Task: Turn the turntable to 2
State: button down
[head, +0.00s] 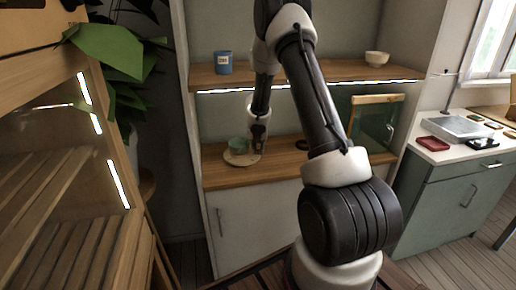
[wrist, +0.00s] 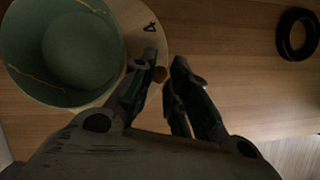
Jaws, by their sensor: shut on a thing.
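The turntable (head: 240,161) is a pale round wooden disc on the lower shelf in the head view. In the wrist view its edge (wrist: 149,35) shows with a dark mark that looks like a 4. A green bowl (head: 238,145) with gold seams stands on it; in the wrist view the bowl (wrist: 30,50) fills the upper left. My gripper (head: 257,148) is at the turntable's right edge. In the wrist view my gripper (wrist: 165,75) is shut on a small brown knob (wrist: 160,74) at the disc's rim. Other marks on the disc are hidden.
A dark ring (wrist: 297,34) lies on the shelf to the right. A blue cup (head: 223,62) and a pale bowl (head: 377,58) stand on the upper shelf. A green board (head: 373,120) leans at the lower shelf's right. Bare shelf (wrist: 240,90) lies between turntable and ring.

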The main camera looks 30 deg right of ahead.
jog(key=shift+w+d, duration=0.1)
dwell(0.5)
jog(key=c, duration=1.7)
grip_release()
jog(key=shift+o, duration=0.2)
